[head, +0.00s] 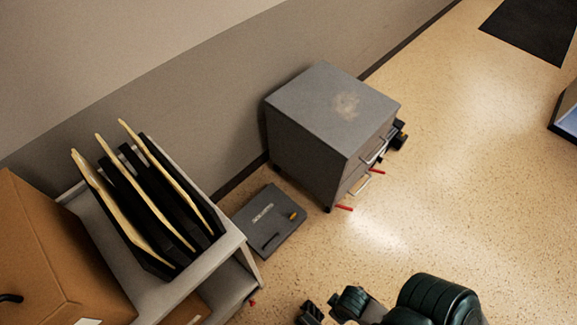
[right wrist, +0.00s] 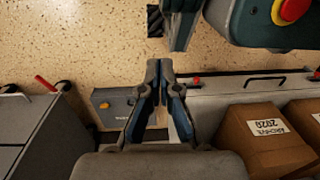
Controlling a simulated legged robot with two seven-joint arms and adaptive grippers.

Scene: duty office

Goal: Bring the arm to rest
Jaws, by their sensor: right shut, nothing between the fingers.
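My right gripper (right wrist: 155,75) shows in the right wrist view. Its two fingers are together with nothing between them, above the floor and apart from the furniture. In the head view, dark rounded parts of my own body (head: 430,302) come in at the bottom edge. The fingertips cannot be made out there. My left gripper is in neither view.
A grey drawer cabinet (head: 320,105) stands by the wall. A flat grey box (head: 268,238) with a yellow knob lies beside it. A shelf (head: 170,298) holds upright folders (head: 150,205) and a cardboard box (head: 60,260). Open floor (head: 460,170) lies to the right.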

